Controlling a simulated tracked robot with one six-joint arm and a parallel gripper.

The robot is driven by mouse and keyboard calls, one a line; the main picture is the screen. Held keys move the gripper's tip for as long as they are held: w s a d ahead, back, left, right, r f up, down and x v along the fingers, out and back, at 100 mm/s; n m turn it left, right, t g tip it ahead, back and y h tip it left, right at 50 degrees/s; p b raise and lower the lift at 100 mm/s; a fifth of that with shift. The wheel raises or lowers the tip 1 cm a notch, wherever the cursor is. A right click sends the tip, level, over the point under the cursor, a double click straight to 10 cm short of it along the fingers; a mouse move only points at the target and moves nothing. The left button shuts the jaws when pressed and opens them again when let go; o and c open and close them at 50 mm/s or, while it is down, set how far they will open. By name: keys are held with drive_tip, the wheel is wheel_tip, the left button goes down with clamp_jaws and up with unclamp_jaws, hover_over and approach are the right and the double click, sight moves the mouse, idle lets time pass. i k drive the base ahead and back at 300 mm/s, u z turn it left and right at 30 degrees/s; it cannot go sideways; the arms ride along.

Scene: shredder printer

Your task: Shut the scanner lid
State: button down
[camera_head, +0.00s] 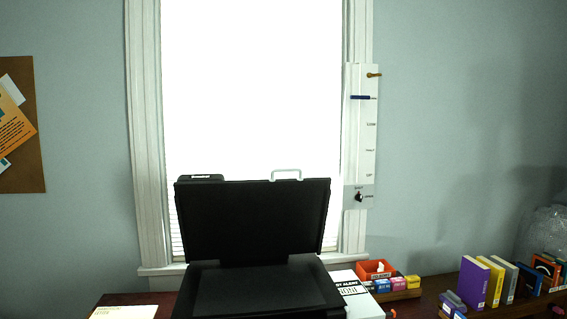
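The black scanner lid (252,220) stands raised, nearly upright, at the back of the black printer (262,290), in front of the window. A light grey handle (286,174) sticks up from the lid's top edge, right of its middle. The dark top of the printer body lies open below the lid. The bottom of the printer is cut off by the picture's lower edge. My gripper is not in view.
A yellow paper (124,312) lies left of the printer. To its right are a white box (356,293), an orange bin (375,269) and several small boxes. Several upright books (484,280) stand further right. The space above the lid is clear.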

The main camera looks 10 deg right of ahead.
sight(219, 218)
drive_tip(key=i, duration=1)
